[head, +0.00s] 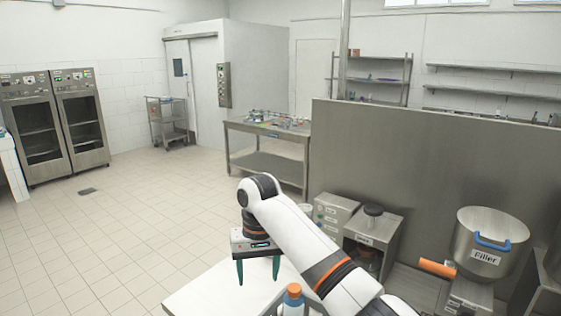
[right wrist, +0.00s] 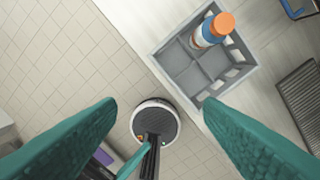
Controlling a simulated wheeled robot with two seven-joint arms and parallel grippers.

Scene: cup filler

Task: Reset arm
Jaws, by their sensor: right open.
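My right gripper (head: 259,282) hangs from the white arm in the lower middle of the head view, teal fingers pointing down. Its fingers are apart with nothing between them; in the right wrist view the gap (right wrist: 160,102) is also empty. A bottle with an orange cap (head: 293,290) stands to the right of the gripper, low in the head view. In the right wrist view the bottle (right wrist: 205,36) stands in a grey divided crate (right wrist: 170,50), apart from the fingers. My left gripper is not in view.
A white table top (head: 200,297) lies under the gripper. The filler (head: 484,245), a steel pot with a blue handle, stands at the right beside metal cabinets (head: 335,212). A steel partition (head: 420,160) rises behind them. Tiled floor (head: 130,230) is open at the left.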

